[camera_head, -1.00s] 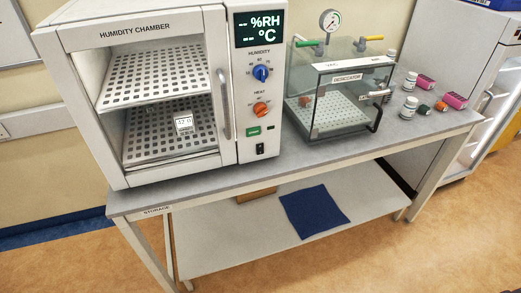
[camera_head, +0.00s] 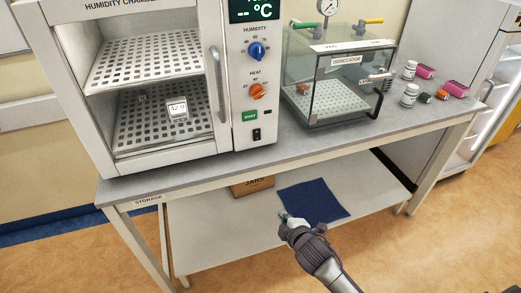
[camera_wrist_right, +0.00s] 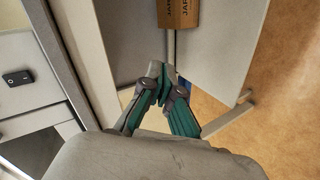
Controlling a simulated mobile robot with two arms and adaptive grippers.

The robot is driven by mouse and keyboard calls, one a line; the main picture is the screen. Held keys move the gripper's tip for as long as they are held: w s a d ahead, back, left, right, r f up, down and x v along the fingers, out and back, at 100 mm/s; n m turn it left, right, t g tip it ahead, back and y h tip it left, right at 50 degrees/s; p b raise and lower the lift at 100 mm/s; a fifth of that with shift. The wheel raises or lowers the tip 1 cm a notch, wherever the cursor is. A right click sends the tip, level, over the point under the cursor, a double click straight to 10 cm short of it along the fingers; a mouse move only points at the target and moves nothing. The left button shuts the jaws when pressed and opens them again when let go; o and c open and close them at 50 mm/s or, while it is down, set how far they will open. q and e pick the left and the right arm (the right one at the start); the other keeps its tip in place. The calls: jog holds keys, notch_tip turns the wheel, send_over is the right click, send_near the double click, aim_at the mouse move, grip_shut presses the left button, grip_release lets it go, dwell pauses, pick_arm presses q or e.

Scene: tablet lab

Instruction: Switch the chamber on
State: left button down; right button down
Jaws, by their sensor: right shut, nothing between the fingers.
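The humidity chamber (camera_head: 240,185) stands on the left of the bench, with its display showing dashes for %RH and °C. Its control panel has a blue humidity knob (camera_head: 256,51), an orange heat knob (camera_head: 257,91), a green start button (camera_head: 249,115) and a black rocker switch (camera_head: 256,134) at the bottom. The rocker also shows in the right wrist view (camera_wrist_right: 18,77), at the left edge. My right gripper (camera_head: 284,217) is shut and empty, in front of the bench and below the panel, apart from the switch. My left gripper is out of view.
A desiccator (camera_head: 335,85) with a gauge stands right of the chamber, with several bottles and small boxes beyond it. The lower shelf (camera_head: 225,240) holds a cardboard box (camera_head: 252,186) and a blue cloth (camera_head: 318,201). The bench's front edge (camera_head: 330,148) lies above my right gripper.

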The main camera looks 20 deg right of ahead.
aim_at(258, 140)
pick_arm(q)
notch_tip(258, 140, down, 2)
jog(key=shift+b, duration=0.75)
pick_arm(e)
notch_tip(258, 140, up, 19)
jog(key=w+a+n+t, duration=0.2)
jog(key=n+t, duration=0.2)
jog(key=shift+a+y, duration=0.15)
jog(key=shift+y, duration=0.15)
